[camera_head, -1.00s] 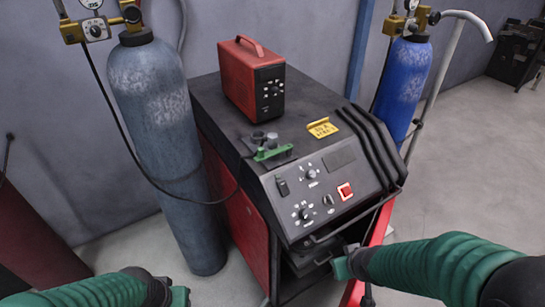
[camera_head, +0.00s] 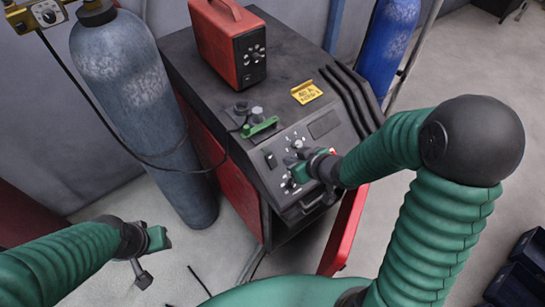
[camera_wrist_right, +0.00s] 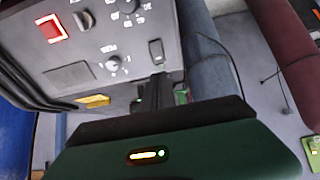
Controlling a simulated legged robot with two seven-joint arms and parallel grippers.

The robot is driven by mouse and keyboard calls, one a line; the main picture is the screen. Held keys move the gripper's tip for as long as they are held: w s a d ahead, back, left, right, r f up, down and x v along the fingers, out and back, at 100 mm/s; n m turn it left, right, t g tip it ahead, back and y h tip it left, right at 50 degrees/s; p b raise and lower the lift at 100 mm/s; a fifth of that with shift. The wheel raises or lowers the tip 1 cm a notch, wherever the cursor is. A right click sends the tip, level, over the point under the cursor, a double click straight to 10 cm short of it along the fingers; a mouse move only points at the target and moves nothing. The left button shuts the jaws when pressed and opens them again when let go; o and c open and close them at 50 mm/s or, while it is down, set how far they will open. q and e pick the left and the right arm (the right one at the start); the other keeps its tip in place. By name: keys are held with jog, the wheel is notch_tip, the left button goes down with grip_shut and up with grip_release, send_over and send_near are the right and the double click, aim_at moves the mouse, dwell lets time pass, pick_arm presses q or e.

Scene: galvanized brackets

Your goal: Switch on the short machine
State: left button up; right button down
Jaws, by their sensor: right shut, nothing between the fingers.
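The big red and black machine (camera_head: 225,187) has a sloped control panel with knobs. A smaller red box machine (camera_head: 230,45) stands on its top; I cannot tell which is the short one. My right gripper (camera_head: 298,172) is shut and empty, in front of the panel's knobs. In the right wrist view its fingers (camera_wrist_right: 157,90) point at a black rocker switch (camera_wrist_right: 157,51), close to it; contact is unclear. A red square switch (camera_wrist_right: 51,28) is at upper left there, mostly hidden in the head view. My left gripper (camera_head: 147,248) hangs low, away from the machine; its jaw gap is unclear.
A grey gas cylinder (camera_head: 140,105) stands left of the machine, with a hose. A blue cylinder (camera_head: 389,45) stands behind at right. A yellow tag (camera_head: 306,93) and a green clamp (camera_head: 260,127) lie on the machine's top.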

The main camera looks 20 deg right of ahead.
aim_at(270, 157)
jog(key=p+x, duration=0.1)
jog(key=x, duration=1.1)
jog(key=shift+d, duration=0.2)
jog(key=shift+s, duration=0.15)
jog(key=shift+s+d+f+b, duration=0.25)
jog(key=shift+s+b, duration=0.05)
jog(key=shift+s, duration=0.25)
jog(key=shift+r, duration=0.1)
